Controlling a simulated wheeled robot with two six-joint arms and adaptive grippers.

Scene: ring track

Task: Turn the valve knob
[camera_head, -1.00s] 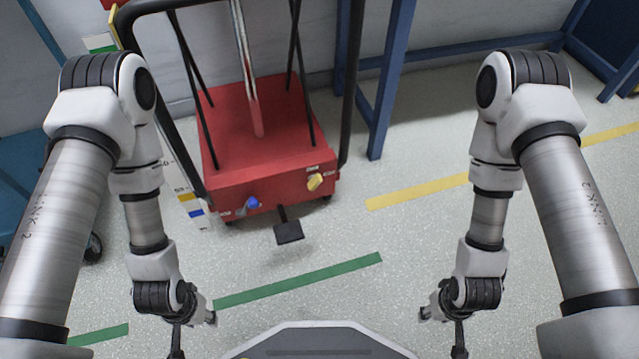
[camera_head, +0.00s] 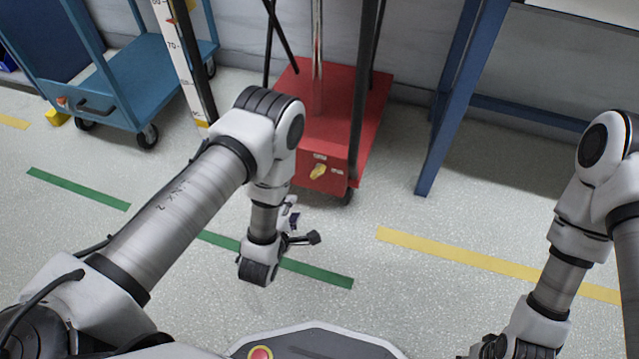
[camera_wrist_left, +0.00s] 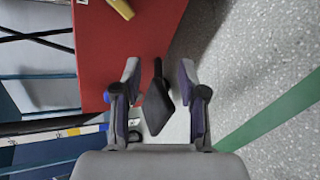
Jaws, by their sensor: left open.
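The red cart (camera_head: 335,120) stands on the floor beyond my left arm. A yellow valve knob (camera_head: 318,172) sits on its front face. The yellow knob also shows at the top edge of the left wrist view (camera_wrist_left: 120,8). A blue knob (camera_wrist_left: 106,97) shows in part beside the left finger in the wrist view; my arm covers its area in the head view. My left gripper (camera_wrist_left: 158,75) is open and empty, its fingers apart, with the black pedal (camera_wrist_left: 158,105) showing between them. It is below and short of the yellow knob.
A blue trolley (camera_head: 115,85) stands at the left, and a blue table frame leg (camera_head: 460,95) stands right of the cart. Black cart bars rise beside the red body. The floor in front is clear, with green and yellow tape lines.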

